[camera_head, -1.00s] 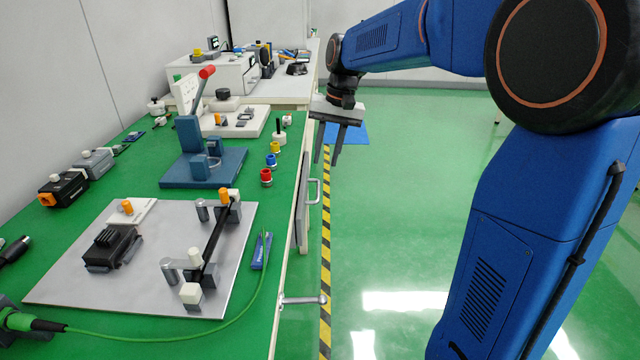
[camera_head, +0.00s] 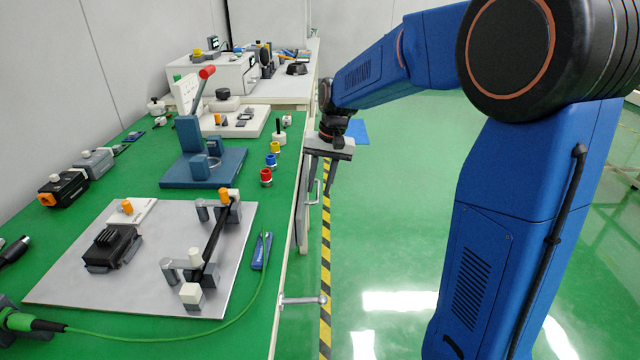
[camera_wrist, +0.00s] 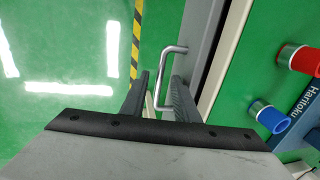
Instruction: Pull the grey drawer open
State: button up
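The grey drawer front (camera_head: 302,228) is on the side of the green-topped bench and looks closed. Its silver bar handle (camera_head: 314,192) sticks out toward the aisle. My gripper (camera_head: 318,190) points down at this handle with its two dark fingers apart. In the wrist view, the handle (camera_wrist: 159,80) shows between the two fingers of my gripper (camera_wrist: 160,88), with gaps visible on both sides. The grey drawer front (camera_wrist: 200,45) lies to the right of the right finger. In the head view, the fingers partly cover the handle.
Red (camera_head: 266,177) and blue (camera_head: 271,161) connectors stand near the bench edge above the drawer. The green floor (camera_head: 400,220) beside the bench is clear, with a yellow-black stripe (camera_head: 325,270) along it.

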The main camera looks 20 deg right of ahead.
grip_shut()
jog(key=shift+d, duration=0.15)
jog(key=s+d, duration=0.3)
jog(key=d, duration=0.7)
jog(key=s+d, duration=0.4)
jog(key=d, duration=0.6)
jog(key=shift+d, duration=0.4)
grip_release()
jog(key=shift+r, duration=0.1)
jog(key=d+r, duration=0.3)
jog(key=r, duration=1.4)
jog(key=shift+s, duration=0.4)
